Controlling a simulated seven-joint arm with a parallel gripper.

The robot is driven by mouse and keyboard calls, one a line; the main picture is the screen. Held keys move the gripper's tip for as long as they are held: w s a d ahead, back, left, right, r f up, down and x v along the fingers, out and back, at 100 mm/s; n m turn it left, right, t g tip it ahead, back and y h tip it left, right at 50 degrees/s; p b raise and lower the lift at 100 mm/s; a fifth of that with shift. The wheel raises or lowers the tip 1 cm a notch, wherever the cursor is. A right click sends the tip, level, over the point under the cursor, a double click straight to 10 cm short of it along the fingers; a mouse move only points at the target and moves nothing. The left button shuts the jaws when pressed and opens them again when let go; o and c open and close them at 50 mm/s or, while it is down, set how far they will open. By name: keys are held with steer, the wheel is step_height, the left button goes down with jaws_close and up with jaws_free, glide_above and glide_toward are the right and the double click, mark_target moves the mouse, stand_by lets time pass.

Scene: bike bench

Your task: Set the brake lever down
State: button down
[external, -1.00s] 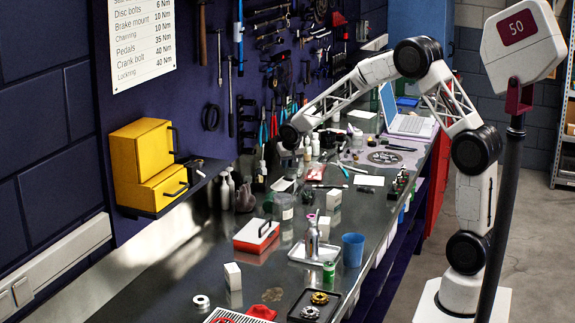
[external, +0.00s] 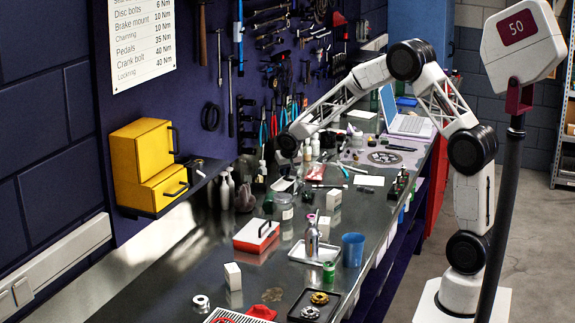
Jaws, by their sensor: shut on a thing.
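The lever's shape is too small and too hidden by the gripper to make out. I cannot tell whether it touches the tray or the bench top.
Bottles stand close around my gripper. A laptop (external: 406,124) is at the far end.

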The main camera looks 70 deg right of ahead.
steer(key=shift+f, duration=0.1)
steer(key=c, duration=1.1)
jaws_free()
steer(key=shift+v, duration=6.1)
